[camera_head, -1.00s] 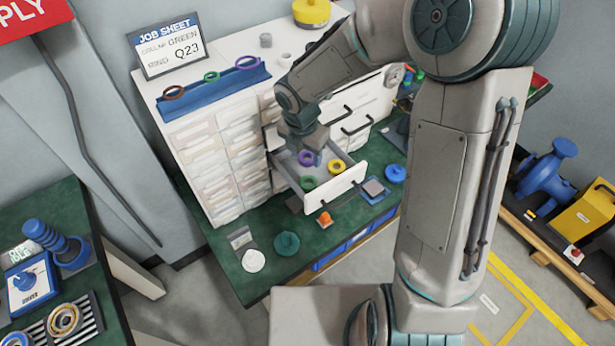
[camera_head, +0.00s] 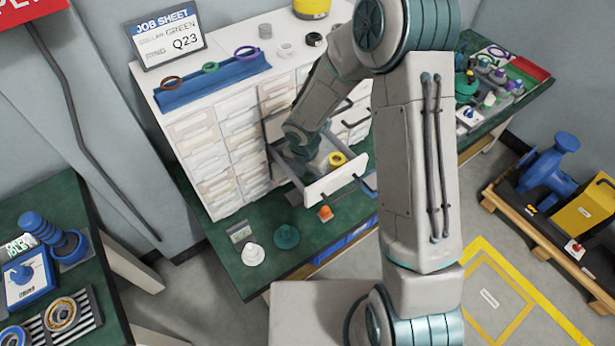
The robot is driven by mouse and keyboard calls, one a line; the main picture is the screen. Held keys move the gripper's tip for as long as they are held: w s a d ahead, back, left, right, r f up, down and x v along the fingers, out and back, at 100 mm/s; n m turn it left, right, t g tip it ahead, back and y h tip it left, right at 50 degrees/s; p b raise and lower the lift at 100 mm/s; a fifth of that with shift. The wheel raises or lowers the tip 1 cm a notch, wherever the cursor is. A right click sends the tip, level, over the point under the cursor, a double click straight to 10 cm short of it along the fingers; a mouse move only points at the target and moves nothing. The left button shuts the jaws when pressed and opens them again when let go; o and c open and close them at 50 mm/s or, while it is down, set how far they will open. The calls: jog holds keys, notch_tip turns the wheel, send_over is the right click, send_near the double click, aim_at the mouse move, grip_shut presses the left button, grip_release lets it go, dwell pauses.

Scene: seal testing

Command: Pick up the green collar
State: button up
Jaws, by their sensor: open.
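The open drawer (camera_head: 336,181) of the white cabinet holds a yellow collar (camera_head: 337,159) near its front right. The green and purple collars in that drawer are hidden now behind my arm and gripper. My gripper (camera_head: 303,168) is open and reaches down into the drawer, left of the yellow collar. Its fingertips are mostly hidden, so I cannot tell whether they are around the green collar. A job sheet (camera_head: 173,36) on the cabinet reads collar green, ring Q23.
A blue rack (camera_head: 213,84) on the cabinet top carries a brown, a green (camera_head: 210,67) and a purple ring. A white disc (camera_head: 253,254), a teal disc (camera_head: 287,237) and an orange part (camera_head: 325,212) lie on the green bench before the drawer.

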jog(key=shift+f, duration=0.15)
jog(key=c, duration=0.8)
